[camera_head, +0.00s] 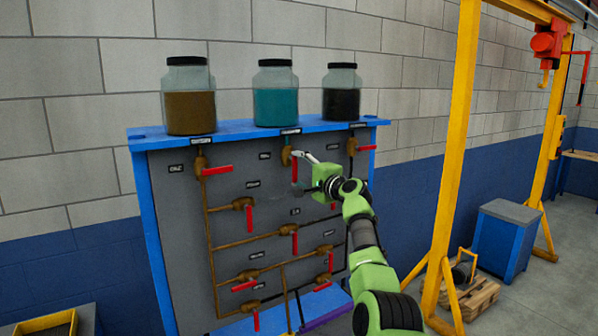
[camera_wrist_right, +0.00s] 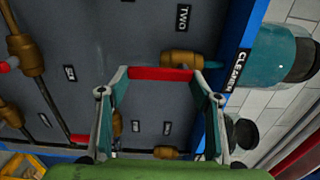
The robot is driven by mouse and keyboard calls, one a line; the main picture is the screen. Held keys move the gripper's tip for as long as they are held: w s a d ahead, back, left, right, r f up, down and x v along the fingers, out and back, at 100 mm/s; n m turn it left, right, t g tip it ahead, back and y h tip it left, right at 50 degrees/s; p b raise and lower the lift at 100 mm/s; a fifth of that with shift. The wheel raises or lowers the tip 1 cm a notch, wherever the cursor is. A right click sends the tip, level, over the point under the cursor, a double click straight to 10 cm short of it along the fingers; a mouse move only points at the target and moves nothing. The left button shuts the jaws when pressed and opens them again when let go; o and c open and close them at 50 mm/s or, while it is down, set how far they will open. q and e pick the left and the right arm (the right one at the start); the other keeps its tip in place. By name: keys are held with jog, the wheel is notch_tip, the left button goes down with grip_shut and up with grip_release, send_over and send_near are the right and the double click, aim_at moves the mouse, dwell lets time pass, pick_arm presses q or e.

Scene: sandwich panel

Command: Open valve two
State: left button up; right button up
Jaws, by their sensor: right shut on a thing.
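Valve two (camera_head: 286,156) is a brass valve under the middle jar on the grey panel. In the right wrist view its brass body (camera_wrist_right: 180,58) sits close to the "TWO" label (camera_wrist_right: 184,18). Its red handle (camera_wrist_right: 160,74) spans the gap between the fingertips of my right gripper (camera_wrist_right: 161,72). My right gripper (camera_head: 297,168) is shut on this handle, with a finger on each end. In the head view the gripper and arm partly cover the handle. My left gripper is out of view.
Three jars stand on the blue shelf: brown (camera_head: 190,112), teal (camera_head: 275,105) and black (camera_head: 341,103). Other red-handled valves, such as the left one (camera_head: 217,171) and the right one (camera_head: 366,148), are on the panel. A yellow gantry (camera_head: 460,130) stands to the right.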

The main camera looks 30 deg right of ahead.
jog(key=o, duration=1.6)
jog(key=s, duration=1.2)
jog(key=shift+d, duration=0.15)
